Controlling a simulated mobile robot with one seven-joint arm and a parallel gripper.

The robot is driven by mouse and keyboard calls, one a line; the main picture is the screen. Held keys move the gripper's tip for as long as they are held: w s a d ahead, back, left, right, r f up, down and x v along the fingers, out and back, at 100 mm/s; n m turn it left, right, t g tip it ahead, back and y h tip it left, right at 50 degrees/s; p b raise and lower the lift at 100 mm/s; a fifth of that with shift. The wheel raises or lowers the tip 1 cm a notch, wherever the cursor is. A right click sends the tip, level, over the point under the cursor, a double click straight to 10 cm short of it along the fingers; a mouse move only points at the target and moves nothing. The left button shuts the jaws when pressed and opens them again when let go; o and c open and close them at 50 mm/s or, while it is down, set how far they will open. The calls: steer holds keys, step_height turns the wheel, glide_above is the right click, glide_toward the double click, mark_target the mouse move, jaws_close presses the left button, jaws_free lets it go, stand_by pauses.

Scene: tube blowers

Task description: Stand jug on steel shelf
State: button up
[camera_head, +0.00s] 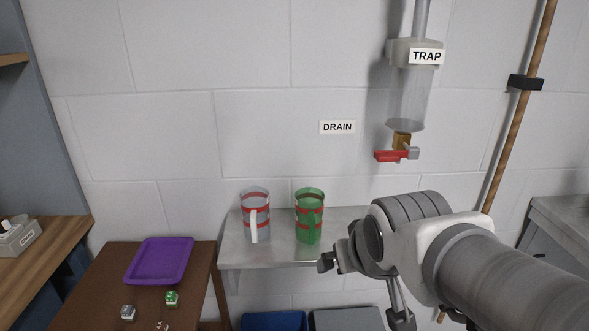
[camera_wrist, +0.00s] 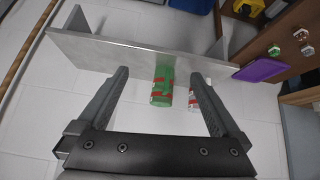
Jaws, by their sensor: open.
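The steel shelf (camera_head: 275,262) is fixed to the wall; it also shows in the wrist view (camera_wrist: 130,56). Two jugs stand upright on it in the head view. The left jug (camera_head: 255,217) is clear with red bands and a white handle facing me. The right jug (camera_head: 309,218) is green with red bands. In the wrist view the green jug (camera_wrist: 162,87) appears between my finger lines, and part of the clear jug (camera_wrist: 194,98) shows behind one finger. My gripper (camera_wrist: 159,78) is open and empty, apart from both jugs. In the head view my arm covers the shelf's right part.
A trap vessel (camera_head: 408,97) with a red valve handle (camera_head: 392,156) hangs above the shelf's right side. A brown table with a purple tray (camera_head: 160,261) and small blocks stands left. Blue and grey bins (camera_head: 275,321) sit below the shelf. A copper pipe (camera_head: 512,130) rises at right.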

steer(key=s+d+r+g, duration=0.1)
steer(key=s+g, duration=0.1)
steer(key=s, duration=0.6)
steer(key=shift+d+m, duration=0.25)
steer(key=shift+m, duration=0.15)
step_height(320, 180, up, 12)
steer(key=p, duration=1.2)
steer(key=shift+f, duration=0.1)
